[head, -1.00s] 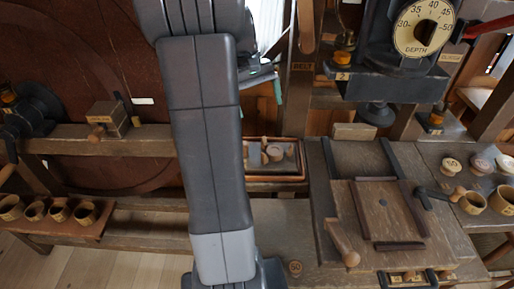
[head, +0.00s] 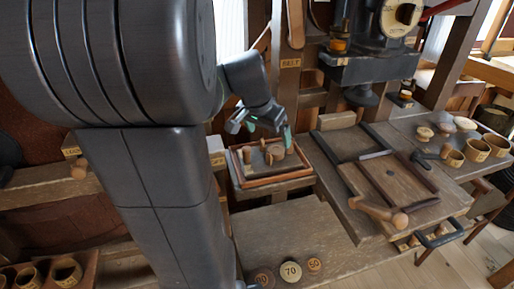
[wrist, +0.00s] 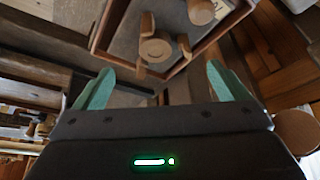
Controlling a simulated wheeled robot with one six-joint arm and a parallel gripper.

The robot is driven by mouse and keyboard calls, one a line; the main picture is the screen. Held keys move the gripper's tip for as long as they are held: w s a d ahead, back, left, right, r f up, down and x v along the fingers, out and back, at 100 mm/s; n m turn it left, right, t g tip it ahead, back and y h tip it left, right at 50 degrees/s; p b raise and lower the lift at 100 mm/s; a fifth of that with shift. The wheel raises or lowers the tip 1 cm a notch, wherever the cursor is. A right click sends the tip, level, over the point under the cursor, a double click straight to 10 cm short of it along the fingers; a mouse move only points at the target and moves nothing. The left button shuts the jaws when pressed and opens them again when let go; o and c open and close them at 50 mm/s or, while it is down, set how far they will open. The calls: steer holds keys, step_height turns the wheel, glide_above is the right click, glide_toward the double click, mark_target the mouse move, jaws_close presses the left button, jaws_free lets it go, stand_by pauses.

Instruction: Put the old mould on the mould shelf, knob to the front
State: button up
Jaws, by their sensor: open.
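My gripper (head: 269,131) is open and empty, its teal fingers above the near-back side of a small wood-rimmed tray (head: 262,183). In the wrist view the gripper's (wrist: 160,76) fingers are apart, with the tray (wrist: 97,32) just beyond them. The tray holds a round wooden piece (wrist: 155,47) between small upright blocks, and a second round piece (wrist: 201,10). I cannot tell whether either is the old mould. A wooden knob (head: 79,169) shows at the left rail, its body mostly hidden by my arm. I cannot identify the mould shelf for certain.
Numbered discs, including one marked 70 (head: 291,271), lie on the front bench (head: 290,235). A handled wooden board (head: 398,180) lies right, below the depth-dial machine (head: 365,70). Cups (head: 476,150) stand far right. The bench between tray and discs is clear.

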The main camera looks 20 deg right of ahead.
mark_target(271, 149)
steer(key=shift+w+a+x, duration=0.15)
steer(key=shift+x, duration=1.75)
steer(key=shift+w+a+x, duration=0.1)
steer(key=shift+a+x, duration=0.05)
steer(key=shift+x, duration=1.75)
steer(key=c, duration=1.4)
step_height(271, 149, up, 11)
steer(key=shift+r+p, duration=0.15)
steer(key=shift+p, duration=0.8)
steer(key=shift+c, duration=0.2)
